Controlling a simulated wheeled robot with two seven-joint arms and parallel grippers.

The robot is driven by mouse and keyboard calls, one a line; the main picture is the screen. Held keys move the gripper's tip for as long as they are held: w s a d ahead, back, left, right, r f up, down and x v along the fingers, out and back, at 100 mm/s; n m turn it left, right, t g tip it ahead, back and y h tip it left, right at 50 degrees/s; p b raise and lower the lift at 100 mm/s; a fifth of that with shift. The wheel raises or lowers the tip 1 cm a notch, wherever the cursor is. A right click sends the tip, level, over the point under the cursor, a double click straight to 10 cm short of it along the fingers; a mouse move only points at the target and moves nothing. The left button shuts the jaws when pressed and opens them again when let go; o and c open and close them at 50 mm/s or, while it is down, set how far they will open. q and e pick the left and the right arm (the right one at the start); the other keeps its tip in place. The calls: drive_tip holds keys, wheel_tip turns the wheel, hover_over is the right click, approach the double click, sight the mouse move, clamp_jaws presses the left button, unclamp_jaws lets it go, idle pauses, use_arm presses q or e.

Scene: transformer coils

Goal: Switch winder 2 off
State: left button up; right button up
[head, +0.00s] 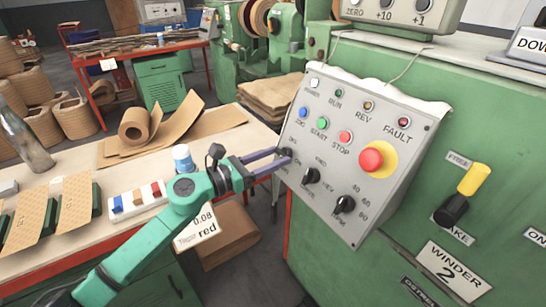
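The winder 2 control panel (330,205) is a tilted pale grey plate on a green machine, with a "WINDER 2" label (452,272) below right. It has several small lamps and buttons, a red emergency button (371,160) on yellow, and black rotary knobs. The left knob (285,154) is partly hidden by my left gripper (283,156), whose two purple fingers reach it, one on each side. Whether they press on it is too small to tell. The middle knob (311,175) and speed knob (345,204) are free. My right gripper is not in view.
A yellow-black lever (462,193) stands right of the panel. A cardboard box (228,240) lies below my arm.

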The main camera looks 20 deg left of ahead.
use_arm(q)
clamp_jaws()
drive_tip(key=shift+r, duration=0.1)
drive_tip(key=shift+r+n+t+y+p, duration=0.15)
drive_tip(key=shift+n+t+y+p, duration=0.2)
drive_tip(key=shift+n+p, duration=0.7)
drive_tip(key=n+y+p, duration=0.2)
drive_tip(key=n+p, duration=0.3)
drive_tip(key=p, duration=0.2)
drive_tip(key=n+y+p, duration=0.2)
drive_tip(key=n+p, duration=0.4)
drive_tip(key=p, duration=0.1)
drive_tip(key=d+r+n+y+p, duration=0.1)
drive_tip(key=n+y+p, duration=0.1)
drive_tip(key=n+p, duration=0.4)
drive_tip(key=shift+s+y+p, duration=0.2)
drive_tip(key=shift+y+p, duration=0.15)
drive_tip(key=shift+p, duration=0.45)
drive_tip(key=shift+f+n+g+p, duration=0.15)
drive_tip(key=shift+n+g+p, duration=0.5)
drive_tip(key=shift+n+p, duration=0.5)
drive_tip(key=o, duration=1)
unclamp_jaws()
drive_tip(key=shift+f, duration=0.1)
